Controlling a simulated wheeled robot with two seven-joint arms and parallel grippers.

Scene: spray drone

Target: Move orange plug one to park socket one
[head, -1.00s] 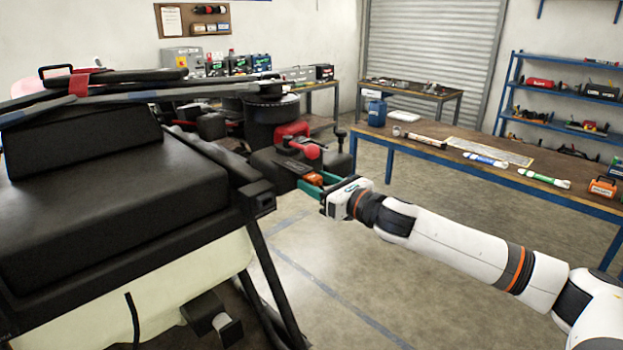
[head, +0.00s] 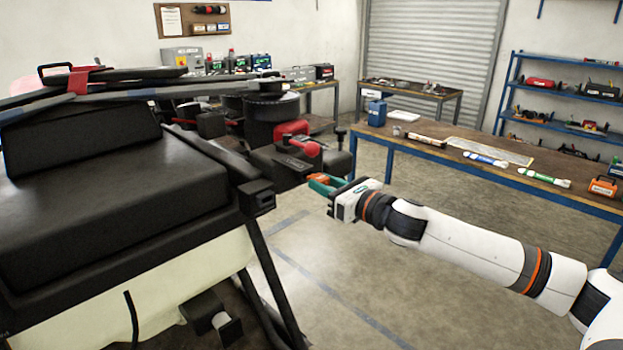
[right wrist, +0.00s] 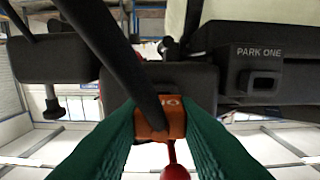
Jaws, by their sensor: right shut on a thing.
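The orange plug (right wrist: 160,122) is between the green fingers of my right gripper (right wrist: 165,112). In the head view the plug (head: 319,180) shows just left of the hand, partly covered by a green finger of the right gripper (head: 323,184). A dark bar crosses the plug in the wrist view, and a black housing lies behind it; I cannot tell whether they touch. Park socket one (right wrist: 263,82), a black block marked PARK ONE with a dark opening, is at the upper right of the wrist view, apart from the plug. My left gripper is not seen.
The black drone body (head: 110,215) fills the left, with folded arms on top. A red-knobbed lever (head: 308,149) is close above the plug. A wooden bench (head: 470,160) stands at the right with tools on it. The floor between drone and bench is clear.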

